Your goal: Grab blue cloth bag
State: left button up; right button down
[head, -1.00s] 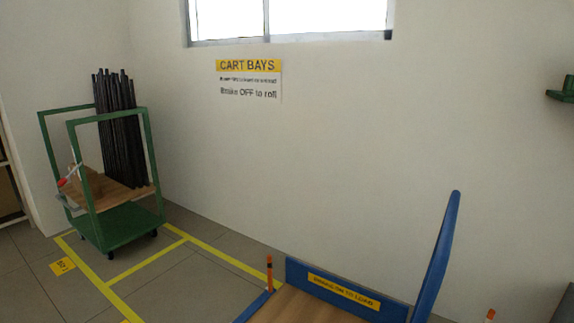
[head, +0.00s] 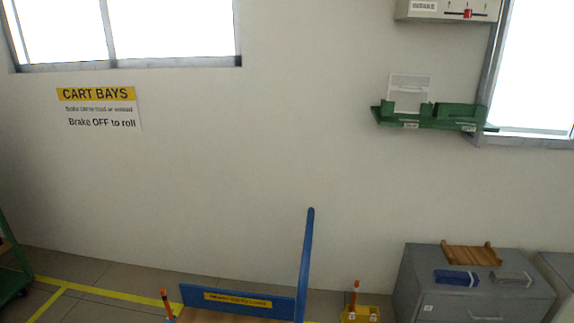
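A small flat blue item (head: 456,278) lies on top of the grey cabinet (head: 425,268) at the lower right of the head view. It may be the blue cloth bag, but it is too small to tell for sure. A similar grey item (head: 514,278) lies just to its right, and a wooden rack (head: 470,255) is behind them. Neither of my grippers is in view.
A blue cart (head: 235,298) with a tall blue upright (head: 305,265) stands at the bottom middle. A yellow block (head: 360,315) with an orange-tipped post is between cart and cabinet. A green wall shelf (head: 432,118) hangs above. The green cart (head: 10,268) is at the left edge.

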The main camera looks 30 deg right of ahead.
aim_at(440, 276)
jog(key=z, duration=2.1)
jog(key=i+z, duration=0.25)
jog(key=i, duration=0.65)
